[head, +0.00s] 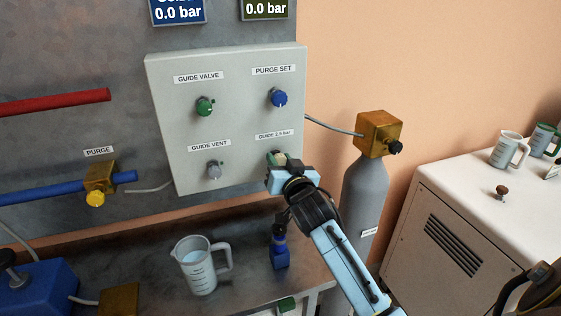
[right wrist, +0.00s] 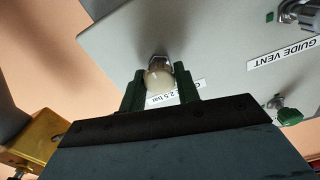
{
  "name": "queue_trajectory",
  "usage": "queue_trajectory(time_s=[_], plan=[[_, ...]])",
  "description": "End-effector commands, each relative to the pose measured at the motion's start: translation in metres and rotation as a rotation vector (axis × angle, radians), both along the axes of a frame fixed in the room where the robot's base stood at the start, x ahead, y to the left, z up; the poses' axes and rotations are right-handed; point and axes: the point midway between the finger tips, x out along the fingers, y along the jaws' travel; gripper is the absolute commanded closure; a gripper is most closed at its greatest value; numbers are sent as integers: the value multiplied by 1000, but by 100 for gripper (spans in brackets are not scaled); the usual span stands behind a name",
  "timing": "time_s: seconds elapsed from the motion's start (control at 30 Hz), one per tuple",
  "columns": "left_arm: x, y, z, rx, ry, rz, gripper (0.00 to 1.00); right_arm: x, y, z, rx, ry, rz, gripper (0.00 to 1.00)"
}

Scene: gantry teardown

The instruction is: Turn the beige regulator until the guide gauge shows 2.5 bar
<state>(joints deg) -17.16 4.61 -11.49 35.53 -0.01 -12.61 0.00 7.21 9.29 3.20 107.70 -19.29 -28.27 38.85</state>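The beige regulator (right wrist: 158,79) sits on the grey panel (head: 235,60) at its lower right, by the label "GUIDE 2.5 bar". In the head view my gripper mostly covers it. My right gripper (head: 277,158) is at the regulator; in the right wrist view its green fingers (right wrist: 160,86) stand on both sides of the knob and appear to touch it. Two displays stand above the panel, a blue one (head: 178,12) and a green one (head: 265,9). Both read 0.0 bar; their upper labels are cut off. My left gripper is not in view.
The panel also carries a green knob (head: 205,106), a blue knob (head: 279,97) and a grey vent knob (head: 214,170). A grey cylinder (head: 362,190) stands right of the panel. A jug (head: 197,268) stands on the bench below. A white cabinet (head: 450,190) is at right.

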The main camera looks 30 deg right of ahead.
Motion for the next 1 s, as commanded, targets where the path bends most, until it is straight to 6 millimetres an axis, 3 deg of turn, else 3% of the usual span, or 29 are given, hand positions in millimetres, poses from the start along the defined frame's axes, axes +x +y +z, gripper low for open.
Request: queue_trajectory(time_s=[0.13,0.47,1.0], plan=[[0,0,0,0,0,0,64,0,0,0,0,0,0,91],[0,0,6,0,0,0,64,0,0,1,-52,15,-1,91],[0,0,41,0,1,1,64,0,1,1,-475,118,1,91]])
